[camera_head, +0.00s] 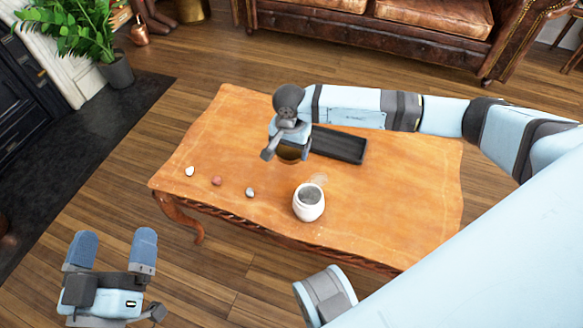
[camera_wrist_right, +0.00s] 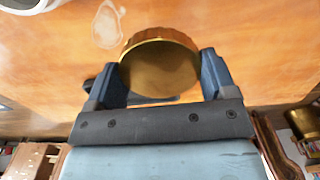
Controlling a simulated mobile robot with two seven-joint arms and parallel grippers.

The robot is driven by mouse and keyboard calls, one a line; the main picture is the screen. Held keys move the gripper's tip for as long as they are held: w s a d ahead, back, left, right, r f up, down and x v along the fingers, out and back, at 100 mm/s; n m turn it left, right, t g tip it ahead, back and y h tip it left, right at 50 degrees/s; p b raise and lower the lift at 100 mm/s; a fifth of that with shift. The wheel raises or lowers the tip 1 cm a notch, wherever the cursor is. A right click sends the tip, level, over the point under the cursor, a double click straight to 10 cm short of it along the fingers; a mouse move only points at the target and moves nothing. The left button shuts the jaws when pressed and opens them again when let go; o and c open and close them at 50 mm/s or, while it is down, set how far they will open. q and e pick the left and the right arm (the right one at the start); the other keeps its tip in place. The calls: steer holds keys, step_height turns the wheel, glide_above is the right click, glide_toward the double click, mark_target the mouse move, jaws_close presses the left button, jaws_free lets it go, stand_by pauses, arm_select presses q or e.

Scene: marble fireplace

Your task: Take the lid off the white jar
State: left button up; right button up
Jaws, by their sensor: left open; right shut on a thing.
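The white jar (camera_head: 309,202) stands upright and open on the wooden table, near its front edge; its grey inside shows. Its rim also shows at the top left of the right wrist view (camera_wrist_right: 38,4). My right gripper (camera_head: 289,150) is above the table, up and left of the jar in the head view. It is shut on a round gold lid (camera_wrist_right: 160,66), held between both fingers and apart from the jar. In the head view the lid (camera_head: 290,154) is partly hidden by the gripper. My left gripper (camera_head: 112,248) is open and empty, off the table at the lower left.
A black tray (camera_head: 339,146) lies on the table (camera_head: 400,190) behind the jar. A white stone (camera_head: 189,171), a reddish stone (camera_head: 216,181) and a grey stone (camera_head: 250,192) lie along the front left. The table's right part is clear. A leather sofa (camera_head: 430,15) stands behind.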

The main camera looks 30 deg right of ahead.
mark_target(290, 172)
arm_select(q)
steer(key=shift+g, duration=0.8)
step_height(290, 172, down, 4)
steer(key=shift+d+f+b, duration=0.1)
steer(key=shift+d+b, duration=0.05)
steer(key=shift+b, duration=0.95)
arm_select(e)
step_height(290, 172, down, 8)
steer(key=shift+f, duration=0.25)
